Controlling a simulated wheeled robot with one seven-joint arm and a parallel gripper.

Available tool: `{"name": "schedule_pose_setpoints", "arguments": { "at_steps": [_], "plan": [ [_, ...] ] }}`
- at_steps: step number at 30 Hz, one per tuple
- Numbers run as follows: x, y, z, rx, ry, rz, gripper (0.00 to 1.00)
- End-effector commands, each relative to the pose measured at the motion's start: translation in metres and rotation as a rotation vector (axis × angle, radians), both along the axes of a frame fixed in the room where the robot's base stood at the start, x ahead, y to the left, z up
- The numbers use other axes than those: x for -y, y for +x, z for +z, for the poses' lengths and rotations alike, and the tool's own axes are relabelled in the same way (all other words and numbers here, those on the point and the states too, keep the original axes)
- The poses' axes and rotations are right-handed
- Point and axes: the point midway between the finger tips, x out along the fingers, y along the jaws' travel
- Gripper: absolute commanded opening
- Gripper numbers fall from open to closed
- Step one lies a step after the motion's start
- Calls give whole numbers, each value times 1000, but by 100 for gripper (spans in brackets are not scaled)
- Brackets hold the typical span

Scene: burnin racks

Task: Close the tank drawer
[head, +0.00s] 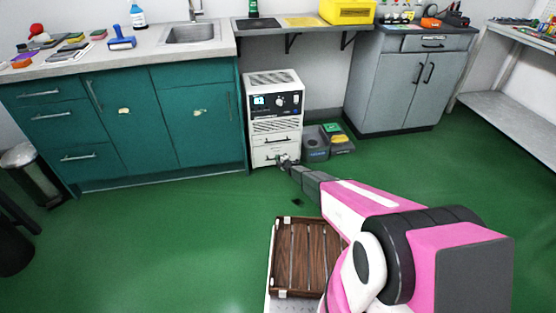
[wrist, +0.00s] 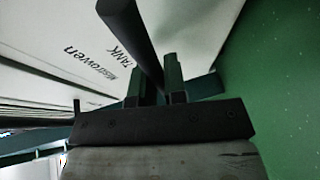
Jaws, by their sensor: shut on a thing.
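The white machine (head: 273,100) stands on the floor at the end of the teal cabinets in the head view. The tank drawer (head: 262,155) is at its bottom; I cannot tell how far it stands out. In the wrist view the white drawer front (wrist: 75,50) carries the word TANK. A dark bar handle (wrist: 132,36) runs from it down between my fingers. My gripper (wrist: 155,86) is shut on this handle. In the head view my gripper (head: 286,161) is low at the machine's front, and it hides part of the drawer's right side.
Grey and dark bins (head: 316,146) stand on the floor just right of the machine. Teal cabinets (head: 150,125) are to its left and a grey cabinet (head: 395,90) is further right. A brown slatted wooden tray (head: 308,255) is near me. The green floor (head: 180,230) is otherwise mostly clear.

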Motion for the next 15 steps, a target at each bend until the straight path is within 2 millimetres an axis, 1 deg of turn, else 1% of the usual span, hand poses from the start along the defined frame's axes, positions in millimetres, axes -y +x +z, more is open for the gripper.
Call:
{"name": "schedule_pose_setpoints", "arguments": {
  "at_steps": [1,5,6,8,9,15],
  "plan": [
    [-1,5,0,1,0,-2,0],
    [-2,6,0,1,0,-3,0],
    [-2,7,0,1,0,-3,16],
    [-2,7,0,1,0,-3,35],
    [-2,6,0,1,0,-3,36],
    [-1,6,0,1,0,-2,36]
  ]
}}
